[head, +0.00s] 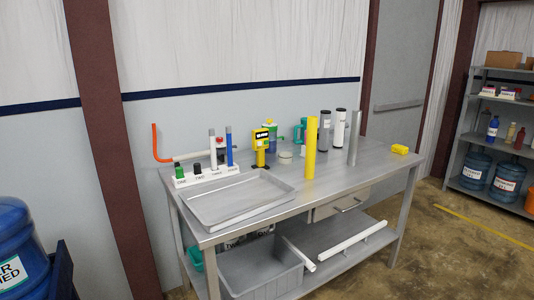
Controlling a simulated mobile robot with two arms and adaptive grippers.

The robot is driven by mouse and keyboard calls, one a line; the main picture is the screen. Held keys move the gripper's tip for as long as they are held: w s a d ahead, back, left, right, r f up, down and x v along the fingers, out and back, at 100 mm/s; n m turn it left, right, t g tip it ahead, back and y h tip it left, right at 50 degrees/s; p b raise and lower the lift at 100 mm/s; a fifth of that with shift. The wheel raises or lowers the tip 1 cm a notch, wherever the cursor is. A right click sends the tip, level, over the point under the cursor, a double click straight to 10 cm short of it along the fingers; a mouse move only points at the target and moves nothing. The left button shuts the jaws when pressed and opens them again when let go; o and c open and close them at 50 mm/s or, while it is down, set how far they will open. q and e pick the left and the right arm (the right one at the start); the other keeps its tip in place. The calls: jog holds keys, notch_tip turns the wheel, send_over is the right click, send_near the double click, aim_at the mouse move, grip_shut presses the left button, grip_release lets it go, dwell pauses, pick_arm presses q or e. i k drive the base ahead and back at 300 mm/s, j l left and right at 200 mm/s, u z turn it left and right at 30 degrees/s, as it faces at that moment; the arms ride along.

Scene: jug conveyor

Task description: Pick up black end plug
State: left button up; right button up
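A small dark, black-looking piece (197,169) stands in a white labelled rack (207,177) at the left back of the metal table; it is probably the black end plug, but it is too small to be sure. A green piece (179,172) is to its left in the rack. A pale grey tube (212,147) and a blue tube (229,147) stand upright to its right. Neither of my grippers shows in the head view.
The table (330,186) carries an empty grey tray (240,212) in front of the rack. A tall yellow tube (310,148), a grey tube (353,138) and a yellow device (261,147) stand behind. An orange-ended pipe (155,144) sticks up behind the rack. The right front tabletop is clear.

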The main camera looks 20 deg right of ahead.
aim_at(197, 166)
jog(key=i+l, duration=0.2)
jog(key=l, duration=0.15)
jog(key=i+l, duration=0.15)
jog(key=l, duration=0.25)
jog(key=i+l+u, duration=0.1)
jog(key=l, duration=0.25)
jog(key=i+l, duration=0.25)
jog(key=l, duration=0.15)
jog(key=i+l+u, duration=0.1)
jog(key=l, duration=0.25)
jog(key=i, duration=0.05)
